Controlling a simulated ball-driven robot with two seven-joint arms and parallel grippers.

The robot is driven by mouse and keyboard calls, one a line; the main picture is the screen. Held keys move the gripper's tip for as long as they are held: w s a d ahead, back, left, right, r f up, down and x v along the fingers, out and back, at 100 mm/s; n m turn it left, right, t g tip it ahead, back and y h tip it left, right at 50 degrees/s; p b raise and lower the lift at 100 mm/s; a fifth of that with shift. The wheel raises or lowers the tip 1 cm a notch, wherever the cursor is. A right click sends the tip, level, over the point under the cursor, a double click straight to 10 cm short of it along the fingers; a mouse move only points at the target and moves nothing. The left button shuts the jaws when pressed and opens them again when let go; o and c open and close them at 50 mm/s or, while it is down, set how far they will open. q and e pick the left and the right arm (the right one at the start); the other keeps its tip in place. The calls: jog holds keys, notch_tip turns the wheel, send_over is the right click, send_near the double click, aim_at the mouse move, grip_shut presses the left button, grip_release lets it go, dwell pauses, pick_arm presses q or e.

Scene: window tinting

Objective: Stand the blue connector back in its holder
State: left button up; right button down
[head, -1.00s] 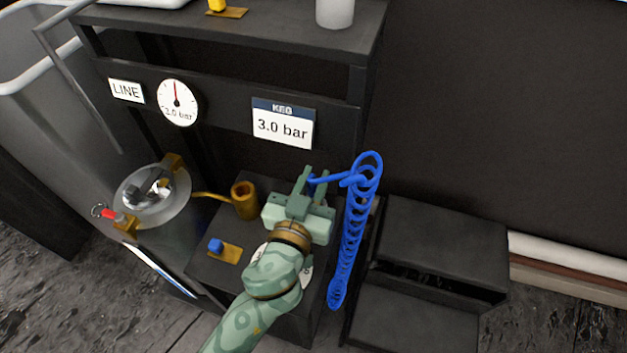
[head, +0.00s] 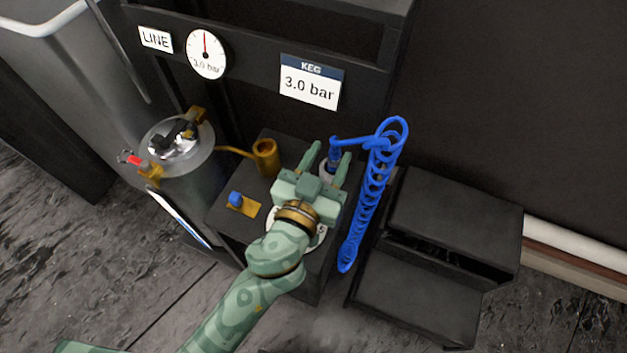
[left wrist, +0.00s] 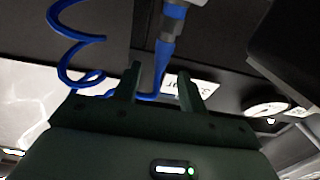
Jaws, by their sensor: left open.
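The blue connector (head: 335,152) stands about upright at the end of its coiled blue hose (head: 370,195). Its foot is at a pale grey ring-shaped holder (head: 327,172) on the dark stand. I cannot tell how deep it sits, as my gripper partly hides the holder. The left wrist view shows the blue connector (left wrist: 165,55) with its grey end against a pale part at the top edge. My left gripper (head: 328,162) is open, its fingers apart on either side of the connector's line. The left wrist view shows the empty jaws (left wrist: 159,88). My right gripper is not in view.
A brass cup (head: 266,158) and a small blue piece on a brass plate (head: 243,204) are on the stand (head: 235,222), left of my gripper. A metal tank (head: 190,175) is further left. Black steps (head: 450,230) are right. A pressure gauge (head: 206,54) and KEG sign (head: 311,83) are behind.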

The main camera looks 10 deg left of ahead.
pick_arm(q)
jog(key=v, duration=0.8)
jog(key=shift+b, duration=0.4)
jog(key=shift+r, duration=0.1)
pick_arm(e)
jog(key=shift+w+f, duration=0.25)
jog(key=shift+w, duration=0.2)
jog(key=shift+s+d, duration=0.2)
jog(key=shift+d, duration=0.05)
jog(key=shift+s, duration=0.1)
